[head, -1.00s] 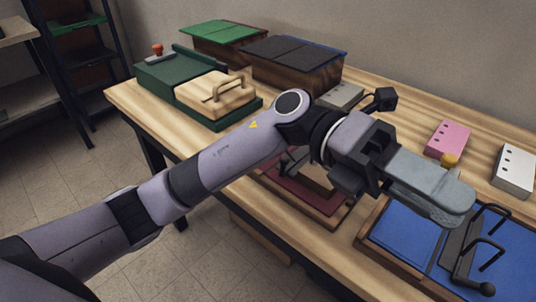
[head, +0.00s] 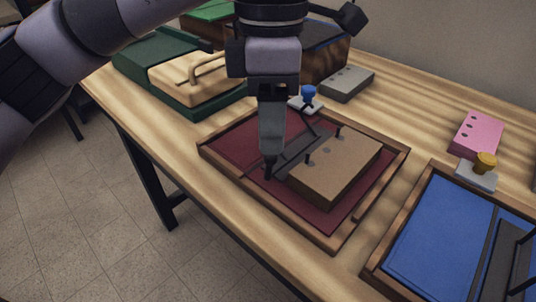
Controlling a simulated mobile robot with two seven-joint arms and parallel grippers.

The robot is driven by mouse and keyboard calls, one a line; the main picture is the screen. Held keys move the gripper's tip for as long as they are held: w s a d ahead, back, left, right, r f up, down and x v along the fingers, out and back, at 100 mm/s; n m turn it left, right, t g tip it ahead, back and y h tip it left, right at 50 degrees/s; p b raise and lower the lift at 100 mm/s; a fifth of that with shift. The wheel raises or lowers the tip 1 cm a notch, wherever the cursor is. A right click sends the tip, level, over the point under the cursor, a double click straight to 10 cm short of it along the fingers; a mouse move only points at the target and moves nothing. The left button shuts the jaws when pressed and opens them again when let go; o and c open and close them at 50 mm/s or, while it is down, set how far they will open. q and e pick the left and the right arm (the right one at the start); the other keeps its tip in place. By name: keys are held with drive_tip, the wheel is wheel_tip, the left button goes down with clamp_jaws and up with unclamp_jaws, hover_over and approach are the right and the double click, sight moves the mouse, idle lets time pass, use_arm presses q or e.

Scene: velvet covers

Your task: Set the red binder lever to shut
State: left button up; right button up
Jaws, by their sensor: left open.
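The red binder (head: 240,144) lies open in the middle of the table, a dark red board in a wooden frame. A brown punched stack (head: 336,176) sits on its right part, with thin black posts standing at its holes. A dark metal strip (head: 301,152) runs along the stack's left side. My left gripper (head: 269,170) points down over the binder, open, seen edge-on, just left of the stack. The lever is largely hidden behind or between the fingers, so I cannot tell its position or whether they touch it. My right gripper is not in view.
A blue knob on a plate (head: 308,95) and a grey punched block (head: 347,84) stand behind the binder. A blue binder (head: 437,236), yellow knob (head: 485,162) and pink block (head: 475,134) are at right. A green case (head: 137,70) with a handled wooden block stands at left.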

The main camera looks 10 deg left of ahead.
sight(271, 158)
use_arm(q)
drive_tip(key=f, duration=0.4)
drive_tip(key=f+b, duration=0.1)
drive_tip(key=shift+s+f, duration=0.25)
drive_tip(key=shift+f, duration=0.15)
clamp_jaws()
